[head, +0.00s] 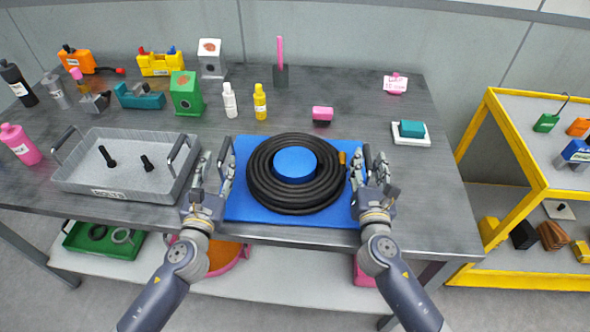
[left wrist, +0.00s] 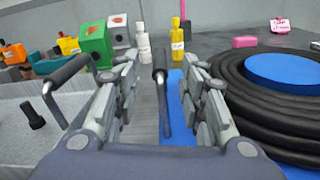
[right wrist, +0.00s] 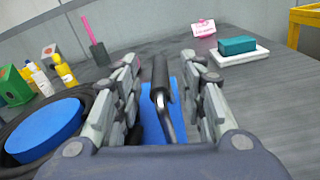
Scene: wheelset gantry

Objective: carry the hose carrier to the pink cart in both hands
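The hose carrier (head: 240,208) is a blue tray with a coiled black hose (head: 262,190) around a round blue hub (head: 295,164). It lies flat near the table's front edge. My left gripper (head: 215,166) is open at its left side, with the dark left handle (left wrist: 161,90) between the spread fingers. My right gripper (head: 370,168) is open at its right side, with the dark right handle (right wrist: 160,92) between the spread fingers. Neither gripper visibly closes on a handle. The pink cart is not in view.
A grey tray (head: 125,187) with black handles stands left of my left gripper. Bottles and coloured blocks, including a green box (head: 186,93), stand behind. A yellow-framed cart (head: 535,190) stands right.

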